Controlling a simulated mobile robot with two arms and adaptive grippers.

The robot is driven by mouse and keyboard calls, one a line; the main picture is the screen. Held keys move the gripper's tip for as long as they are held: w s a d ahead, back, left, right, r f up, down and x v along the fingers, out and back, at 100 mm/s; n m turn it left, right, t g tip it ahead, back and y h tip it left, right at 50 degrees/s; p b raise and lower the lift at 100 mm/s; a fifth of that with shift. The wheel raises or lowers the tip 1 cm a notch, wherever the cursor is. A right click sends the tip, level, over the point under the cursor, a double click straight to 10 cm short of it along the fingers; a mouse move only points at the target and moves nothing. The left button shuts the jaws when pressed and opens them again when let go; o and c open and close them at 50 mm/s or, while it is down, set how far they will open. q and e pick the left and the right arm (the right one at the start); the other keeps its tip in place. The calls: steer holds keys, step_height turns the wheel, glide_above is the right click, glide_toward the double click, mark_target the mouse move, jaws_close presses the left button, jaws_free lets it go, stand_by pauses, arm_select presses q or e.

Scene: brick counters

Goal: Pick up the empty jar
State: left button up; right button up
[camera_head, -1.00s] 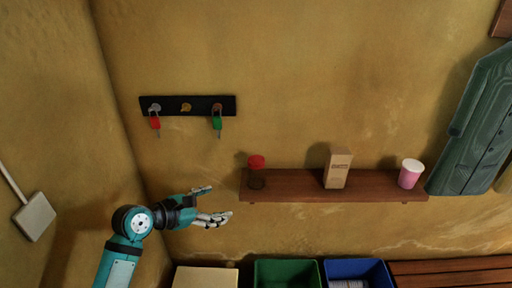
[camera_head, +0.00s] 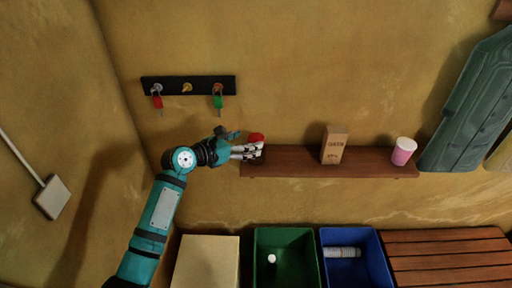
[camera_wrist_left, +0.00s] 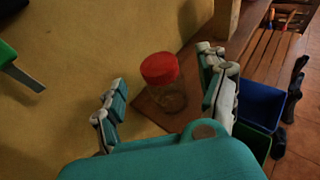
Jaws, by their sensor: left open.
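The empty jar is clear with a red lid (camera_head: 257,137) and stands at the left end of the brown wall shelf (camera_head: 290,165). In the left wrist view the jar (camera_wrist_left: 170,98) is upright, its clear body seeming empty. My left gripper (camera_head: 250,148) is open at the left end of the shelf, with its fingers partly covering the jar in the head view. In the left wrist view its fingers (camera_wrist_left: 160,98) are spread on either side of the jar, with gaps visible. My right gripper is not in view.
A brown carton (camera_head: 333,146) and a pink cup with white lid (camera_head: 403,151) stand farther right on the shelf. A key rack (camera_head: 200,85) hangs above left. Below are a green bin (camera_head: 262,240), a blue bin (camera_head: 370,245) and a slatted wooden bench (camera_head: 450,262).

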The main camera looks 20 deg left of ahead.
mark_target(253, 139)
arm_select(q)
steer(key=shift+p+x, duration=0.6)
steer(key=shift+x, duration=2.15)
steer(key=shift+a, duration=0.15)
steer(key=c, duration=1.4)
